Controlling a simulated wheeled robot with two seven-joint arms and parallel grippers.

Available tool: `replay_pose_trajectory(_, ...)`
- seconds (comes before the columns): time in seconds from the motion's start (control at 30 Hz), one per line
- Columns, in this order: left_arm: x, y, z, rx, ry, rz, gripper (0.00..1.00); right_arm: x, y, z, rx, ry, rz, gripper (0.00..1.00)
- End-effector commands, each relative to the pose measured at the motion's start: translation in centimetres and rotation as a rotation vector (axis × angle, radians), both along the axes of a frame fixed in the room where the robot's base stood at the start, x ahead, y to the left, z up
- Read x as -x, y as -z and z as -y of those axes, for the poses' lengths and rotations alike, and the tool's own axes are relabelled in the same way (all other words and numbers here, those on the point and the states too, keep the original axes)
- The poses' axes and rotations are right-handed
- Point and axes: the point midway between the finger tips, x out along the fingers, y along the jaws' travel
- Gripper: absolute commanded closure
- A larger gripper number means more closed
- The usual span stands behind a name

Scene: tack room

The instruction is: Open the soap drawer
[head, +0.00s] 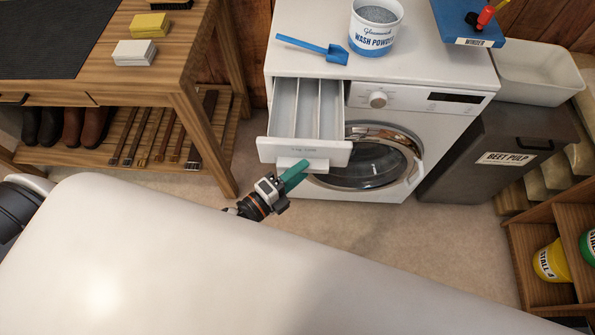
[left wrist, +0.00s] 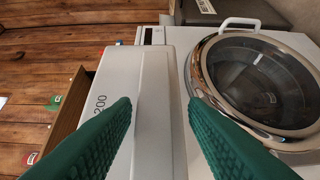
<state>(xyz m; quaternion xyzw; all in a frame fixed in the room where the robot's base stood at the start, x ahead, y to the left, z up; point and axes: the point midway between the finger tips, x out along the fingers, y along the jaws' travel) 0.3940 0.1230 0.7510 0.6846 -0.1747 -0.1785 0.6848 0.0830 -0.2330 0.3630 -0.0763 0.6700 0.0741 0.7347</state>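The soap drawer (head: 345,154) of the white washing machine (head: 425,78) stands pulled out, its long inner compartments showing from above. A white handle (head: 284,162) sticks out from its front. My left gripper (head: 297,172) is at this handle, one green finger crossing over it. In the left wrist view my left gripper (left wrist: 160,105) has its two green fingers apart, with the white handle (left wrist: 158,130) between them. A strip of space seems to show beside the handle; firm contact cannot be made out. My right gripper is not in view.
A blue scoop (head: 318,48) and a wash powder tub (head: 373,30) stand on the machine. The round door (head: 375,158) is below the drawer. A wooden bench (head: 185,75) is on the left, a grey beet pulp bin (head: 480,150) on the right.

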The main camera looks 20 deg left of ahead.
Motion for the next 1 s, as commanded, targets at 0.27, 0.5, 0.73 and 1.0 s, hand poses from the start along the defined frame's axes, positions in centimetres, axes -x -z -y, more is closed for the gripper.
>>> replay_pose_trajectory(0.27, 2.4, 0.1, -1.3, -0.002, 0.001, -0.001, 0.60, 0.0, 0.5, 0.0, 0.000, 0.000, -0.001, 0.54)
replay_pose_trajectory(0.5, 7.0, 0.2, -3.8, -0.002, 0.000, -0.004, 0.60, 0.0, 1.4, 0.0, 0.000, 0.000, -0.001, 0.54)
replay_pose_trajectory(0.73, 9.9, 0.1, -5.4, 0.001, 0.000, -0.003, 0.60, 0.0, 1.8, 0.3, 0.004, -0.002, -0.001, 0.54)
replay_pose_trajectory(1.0, 10.5, 0.0, -5.8, 0.000, 0.000, 0.000, 0.60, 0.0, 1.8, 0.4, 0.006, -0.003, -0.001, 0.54)
